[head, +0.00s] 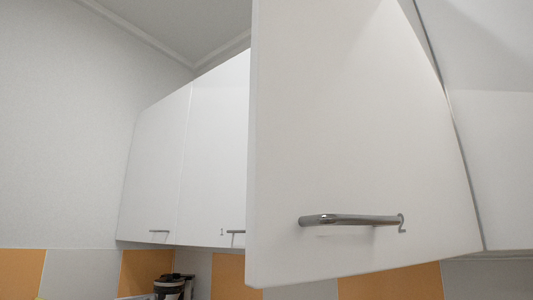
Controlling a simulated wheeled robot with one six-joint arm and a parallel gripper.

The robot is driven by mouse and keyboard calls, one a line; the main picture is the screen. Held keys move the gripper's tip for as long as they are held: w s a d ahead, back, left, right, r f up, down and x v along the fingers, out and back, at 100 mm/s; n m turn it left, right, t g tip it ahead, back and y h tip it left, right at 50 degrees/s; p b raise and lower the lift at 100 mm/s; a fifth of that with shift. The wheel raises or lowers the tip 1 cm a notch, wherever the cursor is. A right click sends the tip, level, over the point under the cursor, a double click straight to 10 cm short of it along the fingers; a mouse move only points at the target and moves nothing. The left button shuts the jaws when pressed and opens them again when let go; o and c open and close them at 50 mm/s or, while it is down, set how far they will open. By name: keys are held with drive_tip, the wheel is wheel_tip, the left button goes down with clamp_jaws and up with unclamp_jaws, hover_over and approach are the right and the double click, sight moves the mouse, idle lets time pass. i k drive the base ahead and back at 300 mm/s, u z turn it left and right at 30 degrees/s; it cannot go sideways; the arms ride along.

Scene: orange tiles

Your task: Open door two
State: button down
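Door two (350,130) is a white upper-cabinet door in the head view, large and close on the right. A grey "2" is marked at the right end of its horizontal metal handle (350,220). The door stands ajar. Its left edge is swung out towards me and its right side is at the cabinet. It hides part of the cabinets behind it, and the cabinet interior does not show. My gripper is not in view, and nothing is seen touching the handle.
Door one (212,150), with its handle (236,232), and another white door (152,175) look shut at the left. A white panel (495,160) adjoins door two at right. Orange and pale tiles (390,283) run below. A dark object (173,285) shows at the bottom left.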

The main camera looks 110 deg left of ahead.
sight(355, 167)
drive_tip(key=k, duration=1.15)
drive_tip(key=u, duration=0.8)
